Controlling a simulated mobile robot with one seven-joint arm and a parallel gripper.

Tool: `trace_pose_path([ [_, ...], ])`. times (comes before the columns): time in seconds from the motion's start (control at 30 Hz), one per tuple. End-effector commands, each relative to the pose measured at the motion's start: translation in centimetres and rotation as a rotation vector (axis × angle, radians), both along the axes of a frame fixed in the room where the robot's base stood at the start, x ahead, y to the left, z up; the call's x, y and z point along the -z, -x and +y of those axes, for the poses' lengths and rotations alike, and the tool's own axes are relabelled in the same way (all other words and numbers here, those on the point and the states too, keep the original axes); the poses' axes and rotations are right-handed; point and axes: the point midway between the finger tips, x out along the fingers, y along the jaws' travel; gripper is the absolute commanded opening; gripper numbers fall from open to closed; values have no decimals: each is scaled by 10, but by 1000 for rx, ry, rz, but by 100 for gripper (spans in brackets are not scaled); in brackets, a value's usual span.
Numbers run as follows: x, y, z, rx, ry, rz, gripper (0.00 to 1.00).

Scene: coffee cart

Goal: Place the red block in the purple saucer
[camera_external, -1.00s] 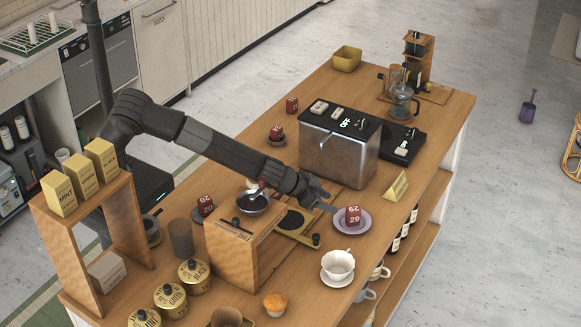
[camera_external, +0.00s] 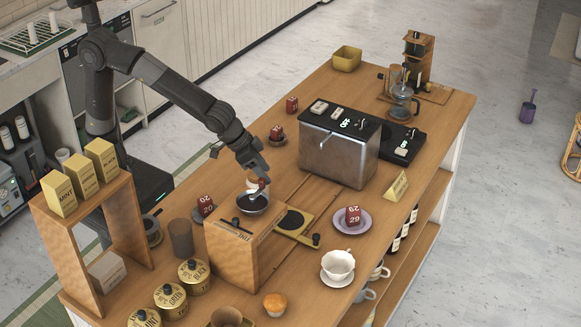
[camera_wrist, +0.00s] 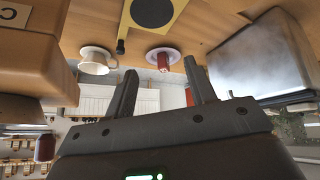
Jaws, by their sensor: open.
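A red block (camera_external: 353,215) with white numbers sits in the purple saucer (camera_external: 353,230) on the right side of the wooden cart. Both also show in the wrist view, the block (camera_wrist: 163,63) below the saucer (camera_wrist: 150,54) in that picture. My gripper (camera_external: 262,172) is away from them, to the left, above the grinder's dark bowl. In the wrist view its two fingers are spread apart with nothing between them; the block is seen beyond, in the gap. The exact height of my gripper over the grinder is hard to tell.
The wooden grinder (camera_external: 232,250) stands below my gripper. A metal coffee machine (camera_external: 338,155) is behind the saucer. A white cup (camera_external: 338,265) stands in front of it. Other red blocks are at the left (camera_external: 206,204) and back (camera_external: 292,104). A small sign (camera_external: 396,187) is at right.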

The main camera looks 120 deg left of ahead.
Motion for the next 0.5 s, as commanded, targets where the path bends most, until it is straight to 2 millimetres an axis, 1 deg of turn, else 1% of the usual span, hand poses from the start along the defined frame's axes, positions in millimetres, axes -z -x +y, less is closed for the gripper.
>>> trace_pose_path([
  [0.03,-10,17,-8,26,19,1,50],
  [0.17,-26,60,-30,114,47,21,50],
  [0.2,-31,73,-37,143,52,26,50],
  [0.37,-47,129,-65,265,57,43,50],
  [0.4,-49,143,-71,297,56,47,50],
  [0.47,-53,164,-81,343,50,51,50],
  [0.5,-54,178,-88,375,44,55,50],
])
